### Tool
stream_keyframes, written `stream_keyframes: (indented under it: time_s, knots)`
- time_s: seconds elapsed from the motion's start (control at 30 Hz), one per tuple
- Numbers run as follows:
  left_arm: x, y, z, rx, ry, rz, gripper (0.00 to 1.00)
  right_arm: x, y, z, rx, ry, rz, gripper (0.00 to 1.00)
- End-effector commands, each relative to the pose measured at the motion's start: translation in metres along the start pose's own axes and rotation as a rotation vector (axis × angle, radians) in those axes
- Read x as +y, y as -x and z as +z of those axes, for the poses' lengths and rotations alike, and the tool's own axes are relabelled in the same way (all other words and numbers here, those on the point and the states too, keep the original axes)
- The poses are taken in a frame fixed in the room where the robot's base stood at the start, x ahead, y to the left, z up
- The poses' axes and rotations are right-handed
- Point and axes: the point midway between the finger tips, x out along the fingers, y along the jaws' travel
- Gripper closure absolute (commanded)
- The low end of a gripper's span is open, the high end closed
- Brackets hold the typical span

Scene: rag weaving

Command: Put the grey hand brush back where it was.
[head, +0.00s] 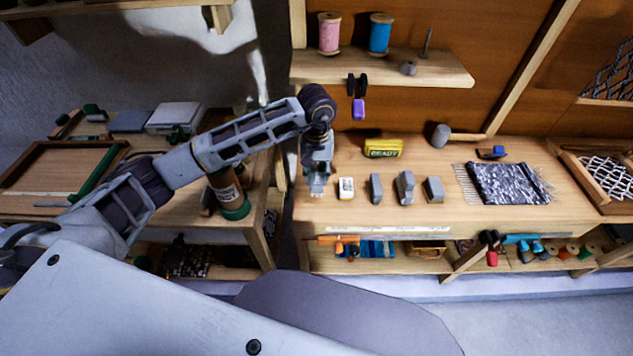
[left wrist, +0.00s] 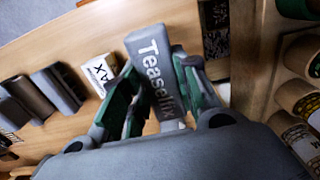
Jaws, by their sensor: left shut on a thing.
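My left gripper (head: 318,180) is over the left end of the wooden bench. In the left wrist view the gripper (left wrist: 160,100) has its green-lined fingers closed on both sides of a grey block lettered "Teasel…" (left wrist: 150,55), which I take to be the grey hand brush. The fingers hide part of its lettering. In the head view the gripper mostly hides the brush, and I cannot tell whether it touches the bench. To its right a white wax block (head: 346,188) and several grey blocks (head: 376,188) stand in a row. My right gripper is not seen.
A yellow "READY" box (head: 383,148) and a grey cylinder (head: 441,135) stand behind the row. A grey woven rag piece (head: 508,183) lies further right. A shelf (head: 380,67) with spools overhangs the back. A dark green-based jar (head: 230,195) stands on the left table.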

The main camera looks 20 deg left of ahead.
Motion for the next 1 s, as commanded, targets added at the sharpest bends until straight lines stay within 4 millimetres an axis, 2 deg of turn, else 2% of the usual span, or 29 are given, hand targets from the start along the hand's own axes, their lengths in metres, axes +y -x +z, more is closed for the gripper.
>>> stream_keyframes:
  time_s: [0.27, 0.47, 0.67, 0.83, 1.0]
  knots:
    - [0.000, -0.006, 0.000, 0.001, 0.000, 0.000, 0.97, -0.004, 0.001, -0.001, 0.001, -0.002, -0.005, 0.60]
    - [0.000, -0.007, 0.000, 0.000, 0.000, 0.000, 0.97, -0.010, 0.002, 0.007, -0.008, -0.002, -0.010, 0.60]
    - [0.000, -0.022, 0.001, -0.001, 0.000, 0.000, 0.97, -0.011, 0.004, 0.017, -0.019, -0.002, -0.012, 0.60]
    - [0.000, -0.039, 0.000, -0.001, 0.000, -0.001, 0.97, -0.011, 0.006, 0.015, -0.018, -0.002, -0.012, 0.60]
    - [0.000, -0.044, 0.000, 0.001, -0.001, 0.001, 0.97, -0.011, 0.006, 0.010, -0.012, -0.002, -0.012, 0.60]
